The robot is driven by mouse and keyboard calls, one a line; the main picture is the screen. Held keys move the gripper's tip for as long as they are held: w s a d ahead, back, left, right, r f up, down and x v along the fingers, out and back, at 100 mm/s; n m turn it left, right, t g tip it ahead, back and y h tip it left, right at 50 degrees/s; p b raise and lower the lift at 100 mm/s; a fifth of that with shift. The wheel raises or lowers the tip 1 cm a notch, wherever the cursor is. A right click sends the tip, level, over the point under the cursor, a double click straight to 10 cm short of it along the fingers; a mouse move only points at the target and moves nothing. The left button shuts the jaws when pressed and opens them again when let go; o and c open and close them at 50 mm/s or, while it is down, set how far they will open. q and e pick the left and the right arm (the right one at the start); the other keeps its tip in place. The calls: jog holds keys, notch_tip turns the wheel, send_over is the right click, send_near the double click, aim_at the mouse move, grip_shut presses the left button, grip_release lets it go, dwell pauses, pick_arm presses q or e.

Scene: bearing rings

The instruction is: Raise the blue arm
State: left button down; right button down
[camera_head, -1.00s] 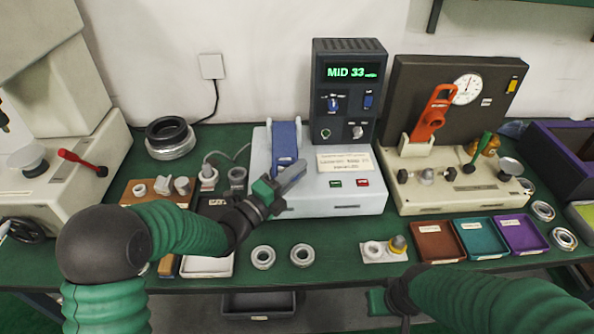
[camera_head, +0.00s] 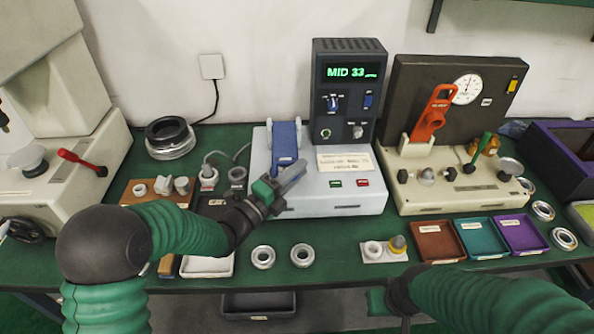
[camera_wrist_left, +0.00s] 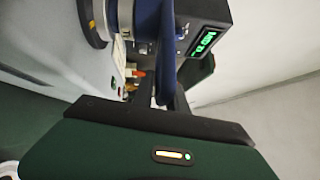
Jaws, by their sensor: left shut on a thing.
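The blue arm (camera_head: 286,140) stands on the pale grey machine (camera_head: 345,203), at its left side, below and left of the display box. It also shows in the left wrist view (camera_wrist_left: 166,40), close in front of my gripper. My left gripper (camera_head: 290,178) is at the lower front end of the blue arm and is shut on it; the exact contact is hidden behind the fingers. My right gripper (camera_head: 378,300) hangs low at the front edge of the bench, away from the machine. Its fingers are too unclear to tell open from shut.
The display box (camera_head: 348,90) reads "MID 33". A second tester with an orange lever (camera_head: 431,115) stands to the right. Two rings (camera_head: 263,257) lie in front of the machine. Brown, teal (camera_head: 481,239) and purple trays line the right front. A dark ring stack (camera_head: 170,138) sits behind left.

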pick_arm(q)
jog(key=shift+r, duration=0.3)
pick_arm(e)
jog(key=shift+r, duration=0.15)
